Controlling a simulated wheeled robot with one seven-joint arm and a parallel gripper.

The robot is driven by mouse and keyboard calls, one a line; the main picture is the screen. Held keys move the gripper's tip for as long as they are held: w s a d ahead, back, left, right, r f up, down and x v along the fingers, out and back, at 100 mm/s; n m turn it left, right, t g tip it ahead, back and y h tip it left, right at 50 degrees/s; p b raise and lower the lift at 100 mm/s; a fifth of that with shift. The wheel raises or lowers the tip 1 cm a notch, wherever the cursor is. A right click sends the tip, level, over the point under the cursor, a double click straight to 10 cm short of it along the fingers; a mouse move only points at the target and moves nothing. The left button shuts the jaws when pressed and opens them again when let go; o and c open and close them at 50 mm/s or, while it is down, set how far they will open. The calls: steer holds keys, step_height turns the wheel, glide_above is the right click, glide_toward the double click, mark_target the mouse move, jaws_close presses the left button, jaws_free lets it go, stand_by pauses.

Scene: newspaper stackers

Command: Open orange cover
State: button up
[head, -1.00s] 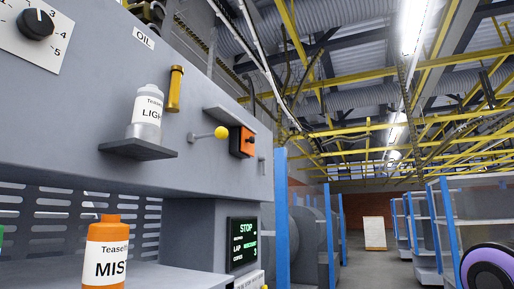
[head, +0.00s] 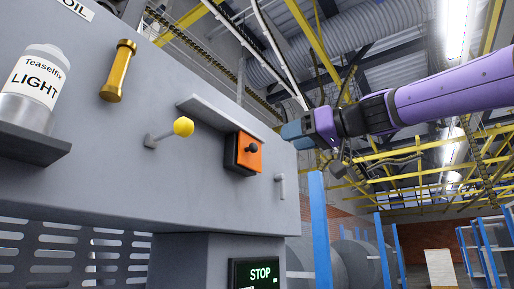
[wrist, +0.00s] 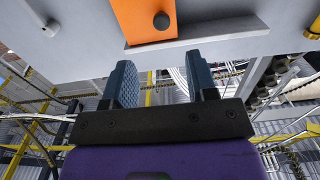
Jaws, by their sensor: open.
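The orange cover (head: 247,155) is a small box with a dark round knob, mounted on the grey machine panel below a narrow ledge. It looks closed in the head view. In the wrist view the orange cover (wrist: 140,18) is at the top, partly cut off by the frame edge. My gripper (head: 287,132) is to the right of the cover in the head view, near the end of the ledge. In the wrist view my gripper (wrist: 161,66) is open, with two blue fingers apart and nothing between them. The fingers look clear of the cover.
The grey ledge (head: 225,117) sticks out just above the cover. A yellow ball lever (head: 183,127) is to its left and a small grey handle (head: 281,187) to its right. A white bottle (head: 36,85) stands on a shelf at the left. A blue post (head: 319,220) stands at the right.

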mark_target(256, 147)
steer(key=x, duration=1)
steer(key=shift+w+a+r, duration=0.15)
steer(key=shift+w+a, duration=0.05)
steer(key=shift+a, duration=0.15)
steer(key=shift+c, duration=0.4)
